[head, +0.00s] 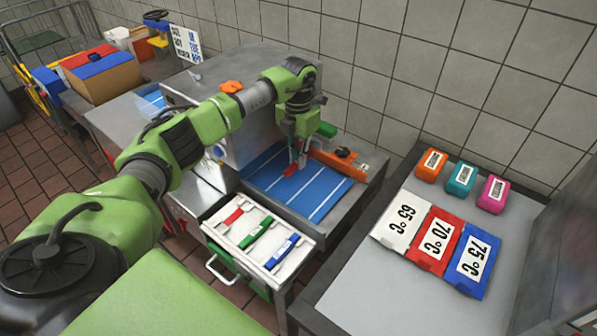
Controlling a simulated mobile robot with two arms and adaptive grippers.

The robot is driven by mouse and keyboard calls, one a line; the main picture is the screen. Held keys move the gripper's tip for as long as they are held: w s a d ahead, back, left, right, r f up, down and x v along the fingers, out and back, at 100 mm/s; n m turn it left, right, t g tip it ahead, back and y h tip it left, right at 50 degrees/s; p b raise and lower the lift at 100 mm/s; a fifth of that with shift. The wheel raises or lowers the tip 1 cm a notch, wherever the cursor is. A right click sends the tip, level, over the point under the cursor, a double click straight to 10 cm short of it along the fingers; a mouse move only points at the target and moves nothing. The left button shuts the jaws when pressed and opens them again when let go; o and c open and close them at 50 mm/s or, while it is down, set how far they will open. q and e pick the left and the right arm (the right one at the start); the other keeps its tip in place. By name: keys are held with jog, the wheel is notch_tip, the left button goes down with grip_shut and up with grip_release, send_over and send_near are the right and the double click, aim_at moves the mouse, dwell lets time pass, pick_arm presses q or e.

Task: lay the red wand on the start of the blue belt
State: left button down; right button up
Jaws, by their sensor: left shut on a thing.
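My left gripper (298,158) reaches over the blue belt (262,178) and points down. It is shut on the red wand (290,170), of which only a small red piece shows at the fingertips. The wand is at or just above the belt surface; I cannot tell whether it touches. The belt is blue with white lines across it and comes out of a grey metal machine (220,68). My right gripper is not in view.
A white tray (219,232) with red, green and blue pieces stands in front of the belt. At right, a table (357,282) holds coloured temperature cards (434,240) and small blocks.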

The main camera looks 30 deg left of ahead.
aim_at(298, 183)
pick_arm(q)
notch_tip(298, 183, down, 4)
jog(key=shift+p, duration=0.35)
notch_tip(298, 183, down, 2)
jog(key=shift+f, duration=0.25)
jog(key=shift+w+f, duration=0.1)
jog(key=shift+f, duration=0.4)
jog(key=c, duration=2)
grip_release()
jog(key=shift+c, duration=0.2)
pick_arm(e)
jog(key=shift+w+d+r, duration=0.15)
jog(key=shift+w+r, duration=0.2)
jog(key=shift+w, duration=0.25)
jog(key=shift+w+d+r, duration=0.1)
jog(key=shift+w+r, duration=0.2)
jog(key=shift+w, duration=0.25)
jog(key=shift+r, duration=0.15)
